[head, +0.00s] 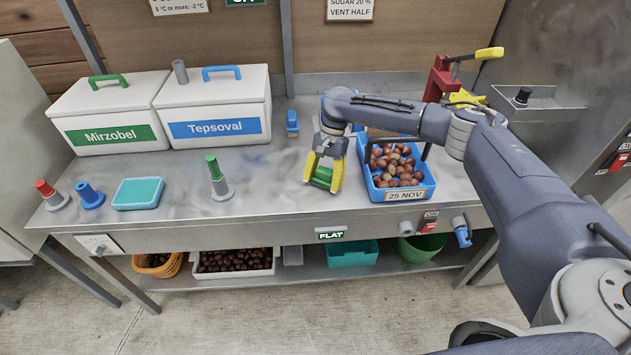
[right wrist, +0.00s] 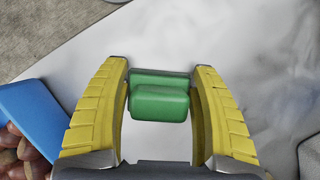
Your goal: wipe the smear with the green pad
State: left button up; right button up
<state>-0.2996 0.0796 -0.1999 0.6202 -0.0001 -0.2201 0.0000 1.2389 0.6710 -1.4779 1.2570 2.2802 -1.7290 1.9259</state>
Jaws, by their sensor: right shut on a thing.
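The green pad (head: 322,177) is between the yellow fingers of my right gripper (head: 323,181), which is shut on it. The pad is low over the steel table, left of the blue crate; I cannot tell if it touches the surface. In the right wrist view the pad (right wrist: 160,103) sits between the two fingertips of the gripper (right wrist: 161,95). Cloudy grey marks show on the pale tabletop (right wrist: 270,65) there, but I cannot single out the smear with certainty. My left gripper is not in view.
The blue crate of chestnuts (head: 372,190) stands close on the right of the gripper. A small blue item (head: 292,122) is behind. A green-topped peg (head: 217,180), a teal sponge tray (head: 138,194) and white boxes (head: 211,106) stand to the left. Clear table lies between peg and gripper.

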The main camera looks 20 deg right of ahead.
jog(key=shift+s+d, duration=0.25)
jog(key=shift+d, duration=0.6)
jog(key=shift+d+r, duration=0.1)
jog(key=shift+d, duration=0.1)
jog(key=shift+r, duration=4)
jog(key=shift+a, duration=0.1)
